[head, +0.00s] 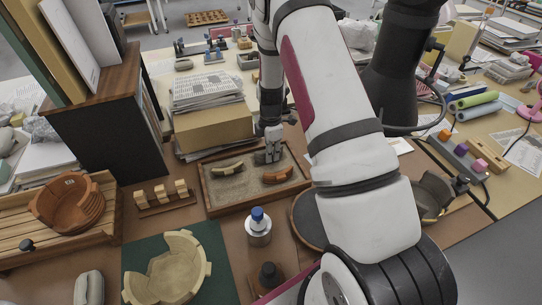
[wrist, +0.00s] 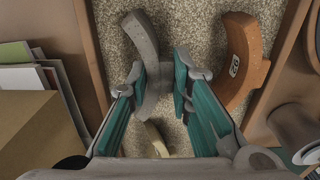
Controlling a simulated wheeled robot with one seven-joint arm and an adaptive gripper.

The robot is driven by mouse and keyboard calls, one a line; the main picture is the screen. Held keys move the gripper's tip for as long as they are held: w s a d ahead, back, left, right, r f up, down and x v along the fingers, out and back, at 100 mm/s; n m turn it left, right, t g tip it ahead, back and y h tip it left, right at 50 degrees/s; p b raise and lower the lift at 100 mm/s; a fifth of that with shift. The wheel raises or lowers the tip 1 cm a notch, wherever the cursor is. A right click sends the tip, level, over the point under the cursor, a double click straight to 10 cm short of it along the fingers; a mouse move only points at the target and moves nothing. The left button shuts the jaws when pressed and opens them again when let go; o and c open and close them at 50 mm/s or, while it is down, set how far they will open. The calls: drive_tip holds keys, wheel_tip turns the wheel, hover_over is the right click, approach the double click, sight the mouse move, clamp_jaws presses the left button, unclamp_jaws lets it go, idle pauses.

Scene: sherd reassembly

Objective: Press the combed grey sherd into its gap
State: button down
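The grey sherd (wrist: 148,62), a curved piece, lies on the grit of a wooden tray (head: 214,206). My gripper (wrist: 162,84) is over it with both fingers apart. The sherd's lower part lies between the fingers, close to the left one; I cannot tell if they touch. In the head view my gripper (head: 273,157) is down at the tray, and the grey sherd is hard to make out there. A dark grey-brown vessel (head: 432,197) stands at the right, partly hidden by my arm; its gap cannot be made out clearly.
An orange-brown labelled sherd (wrist: 237,65) lies right of my gripper, and a cream sherd (wrist: 155,140) lies close below it. A cardboard box (head: 214,130) stands behind the tray. A bottle (head: 258,228) stands in front. A cream broken bowl (head: 165,272) sits on a green mat.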

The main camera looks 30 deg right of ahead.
drive_tip(key=shift+r+p, duration=1.1)
drive_tip(key=shift+r, duration=2.45)
